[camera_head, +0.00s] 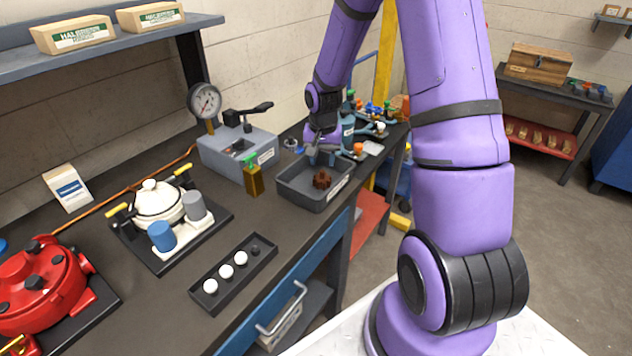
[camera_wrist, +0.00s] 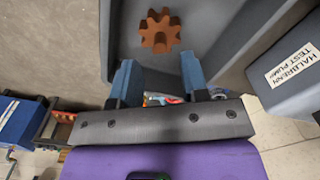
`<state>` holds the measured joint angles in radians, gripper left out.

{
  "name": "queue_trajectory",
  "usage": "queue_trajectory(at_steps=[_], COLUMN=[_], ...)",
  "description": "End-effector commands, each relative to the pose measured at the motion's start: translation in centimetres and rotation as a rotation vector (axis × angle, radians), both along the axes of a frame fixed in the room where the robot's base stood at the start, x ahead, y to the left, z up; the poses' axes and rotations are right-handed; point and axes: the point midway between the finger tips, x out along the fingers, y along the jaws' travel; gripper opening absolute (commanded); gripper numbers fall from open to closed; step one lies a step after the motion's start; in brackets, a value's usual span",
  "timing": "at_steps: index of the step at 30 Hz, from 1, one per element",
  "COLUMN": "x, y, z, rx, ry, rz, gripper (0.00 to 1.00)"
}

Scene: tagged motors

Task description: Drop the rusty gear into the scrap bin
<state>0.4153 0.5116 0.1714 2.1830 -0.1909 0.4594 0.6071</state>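The rusty gear (camera_head: 321,179) is a brown toothed piece inside a shallow grey tray (camera_head: 297,195) near the bench's front edge. It also shows in the wrist view (camera_wrist: 160,31), lying beyond my fingertips. My gripper (camera_head: 323,154) is over the back part of the tray, just behind the gear. In the wrist view its two blue-grey fingers (camera_wrist: 159,76) are spread apart with nothing between them. The gear is apart from the fingers. No container carries a readable scrap bin label; a blue container (camera_head: 612,170) stands at the far right edge.
A grey test pump (camera_head: 237,150) with a gauge and an amber bottle (camera_head: 254,178) stand left of the tray. Several coloured valve parts (camera_head: 371,120) crowd the bench behind it. A black tray (camera_head: 233,274) with white balls lies nearer. Open floor is to the right.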

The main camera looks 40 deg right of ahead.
Motion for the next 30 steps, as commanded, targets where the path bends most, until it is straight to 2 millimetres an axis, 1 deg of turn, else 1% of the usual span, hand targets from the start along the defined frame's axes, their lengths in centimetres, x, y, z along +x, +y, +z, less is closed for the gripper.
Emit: queue_trajectory(at_steps=[8, 12, 14, 17, 24, 27, 30], x=[0.0, 0.0, 0.1, 0.1, 0.1, 0.1, 0.0], y=[0.0, 0.0, 0.0, 0.0, 0.0, 0.0, 0.0], z=[0.0, 0.7, 1.5, 3.1, 7.6, 9.1, 10.1], rx=[0.001, -0.001, -0.001, -0.002, -0.001, -0.001, -0.001], ry=[0.001, -0.001, -0.002, -0.004, -0.003, -0.003, -0.002], rz=[0.0, 0.0, -0.001, 0.0, -0.001, 0.0, 0.0], gripper=[0.46, 0.46, 0.46, 0.46, 0.46, 0.46, 0.46])
